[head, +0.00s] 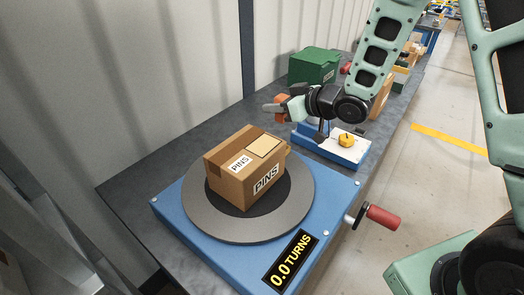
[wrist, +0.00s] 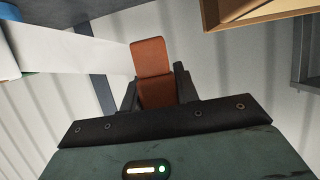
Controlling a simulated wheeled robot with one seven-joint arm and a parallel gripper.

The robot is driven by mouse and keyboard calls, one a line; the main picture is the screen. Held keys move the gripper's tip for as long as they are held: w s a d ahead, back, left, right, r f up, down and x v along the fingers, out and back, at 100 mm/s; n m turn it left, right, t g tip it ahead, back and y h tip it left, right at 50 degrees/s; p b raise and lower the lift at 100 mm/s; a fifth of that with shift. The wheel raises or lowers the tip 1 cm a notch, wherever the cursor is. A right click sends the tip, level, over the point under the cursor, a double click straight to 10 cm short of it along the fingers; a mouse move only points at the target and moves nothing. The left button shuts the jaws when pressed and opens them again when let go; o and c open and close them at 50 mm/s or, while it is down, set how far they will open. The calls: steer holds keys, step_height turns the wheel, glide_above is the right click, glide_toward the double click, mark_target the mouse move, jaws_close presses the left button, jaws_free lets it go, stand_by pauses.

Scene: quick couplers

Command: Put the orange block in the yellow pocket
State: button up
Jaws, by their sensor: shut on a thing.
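My gripper (head: 276,108) is shut on the orange block (head: 282,104) and holds it in the air behind and above the cardboard box. In the wrist view, the orange block (wrist: 151,56) sticks out past the dark fingers of my gripper (wrist: 157,92). I cannot make out a yellow pocket in either view. The cardboard box (head: 228,180), marked PINS, stands on a round grey turntable (head: 205,225) and has a pale tan patch on top. Its far sides are hidden.
The turntable sits on a blue base (head: 180,223) with a 0.0 TURNS display (head: 290,262) and a red-handled crank (head: 382,216). Behind are a blue box with a yellow knob (head: 346,139) and a green box (head: 314,66). A wall runs along the left.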

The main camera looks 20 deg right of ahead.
step_height(320, 180, down, 10)
steer(key=shift+a+r+p, duration=0.1)
steer(key=shift+p, duration=0.3)
steer(key=shift+f+b, duration=0.5)
steer(key=shift+f, duration=0.05)
steer(key=shift+f, duration=0.1)
steer(key=o, duration=1)
steer(key=shift+c, duration=0.2)
